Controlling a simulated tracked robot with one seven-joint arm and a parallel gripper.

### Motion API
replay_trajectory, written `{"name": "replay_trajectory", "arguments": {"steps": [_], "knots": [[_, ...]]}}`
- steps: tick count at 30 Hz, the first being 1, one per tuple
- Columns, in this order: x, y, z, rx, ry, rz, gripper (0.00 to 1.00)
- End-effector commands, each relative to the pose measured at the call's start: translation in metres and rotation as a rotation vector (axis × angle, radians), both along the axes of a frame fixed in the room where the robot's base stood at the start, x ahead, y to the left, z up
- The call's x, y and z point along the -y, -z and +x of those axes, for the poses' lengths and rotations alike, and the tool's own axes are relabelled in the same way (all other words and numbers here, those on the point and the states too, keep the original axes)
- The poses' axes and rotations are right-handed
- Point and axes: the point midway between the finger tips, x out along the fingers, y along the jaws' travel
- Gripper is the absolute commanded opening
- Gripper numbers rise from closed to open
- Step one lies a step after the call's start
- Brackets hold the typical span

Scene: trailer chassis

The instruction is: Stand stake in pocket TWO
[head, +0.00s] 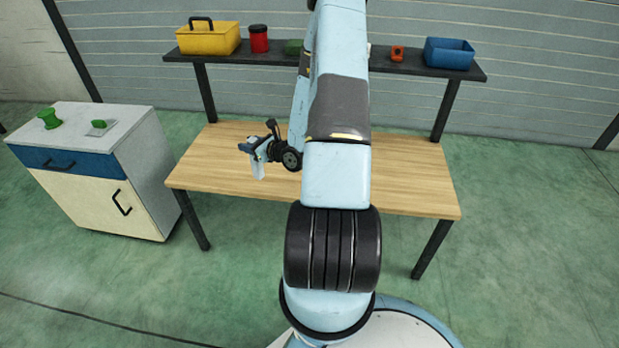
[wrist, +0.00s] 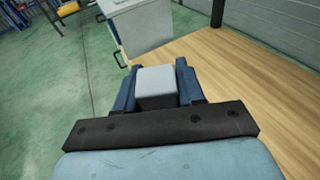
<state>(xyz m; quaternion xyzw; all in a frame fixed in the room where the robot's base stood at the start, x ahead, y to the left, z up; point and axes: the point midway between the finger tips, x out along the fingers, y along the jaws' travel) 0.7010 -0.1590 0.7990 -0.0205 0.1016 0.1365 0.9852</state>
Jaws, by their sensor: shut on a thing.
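My gripper (head: 252,153) is above the left part of the wooden table in the head view. It is shut on a pale grey, square-ended piece, apparently the stake (head: 258,171), which hangs below the fingers. In the wrist view the stake (wrist: 156,80) sits between the two blue fingers of my gripper (wrist: 157,77), with its grey end face showing. I cannot tell its full length. No pocket marked TWO is visible in either view, and my arm hides the middle of the table.
The table (head: 410,185) has bare wood on both sides of my arm. A white cabinet (head: 75,185) with green items on top stands left. A dark shelf (head: 345,62) behind carries a yellow toolbox (head: 209,40), a red can (head: 259,40) and a blue bin (head: 449,55).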

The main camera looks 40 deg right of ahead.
Motion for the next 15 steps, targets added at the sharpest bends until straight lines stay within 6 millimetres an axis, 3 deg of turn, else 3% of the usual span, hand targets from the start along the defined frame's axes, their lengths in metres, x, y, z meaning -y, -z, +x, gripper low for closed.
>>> {"name": "replay_trajectory", "arguments": {"steps": [1,6,10,15], "knots": [[0.024,-0.003,-0.018,-0.001,0.042,-0.002,0.00],[0.089,-0.011,-0.076,-0.002,0.170,0.001,0.00],[0.125,-0.018,-0.119,0.001,0.256,0.006,0.00],[0.150,-0.025,-0.156,0.003,0.329,0.011,0.00]]}}
